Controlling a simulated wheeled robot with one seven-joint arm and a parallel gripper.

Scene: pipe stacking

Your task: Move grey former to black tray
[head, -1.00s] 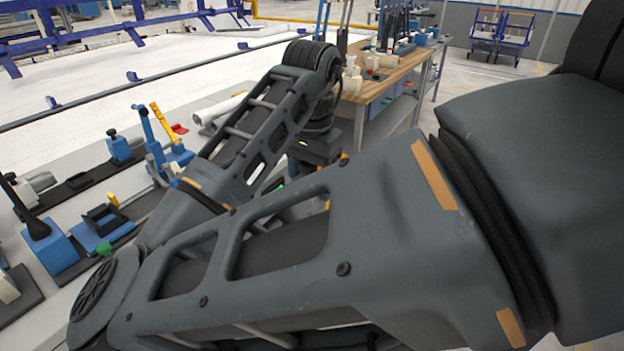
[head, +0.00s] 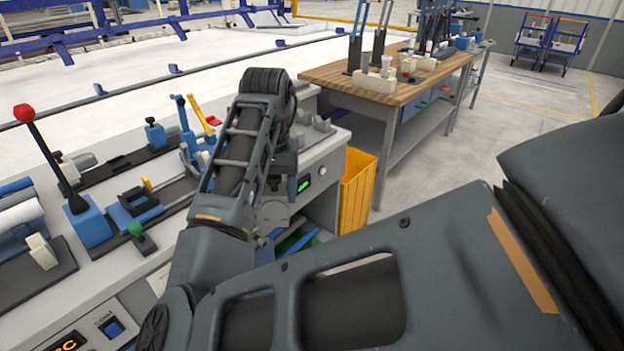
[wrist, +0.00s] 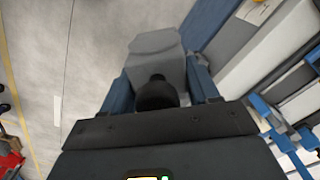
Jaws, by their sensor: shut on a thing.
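In the wrist view, my gripper (wrist: 160,80) is shut on a grey block-like piece, which I take as the grey former (wrist: 154,43). The two blue fingers are on either side of it. A black rounded knob stands in front of its near part. Behind the former lies bare floor, so it is held up in the air. In the head view my arm hides most of the gripper and the former. I cannot make out a black tray in either view.
A long bench (head: 115,270) with blue clamps and a red-knobbed lever (head: 28,116) runs along the left. Grey blocks (head: 315,133) lie at its far end. A yellow bin (head: 357,184) stands beside it. A wooden-topped table (head: 345,72) is behind.

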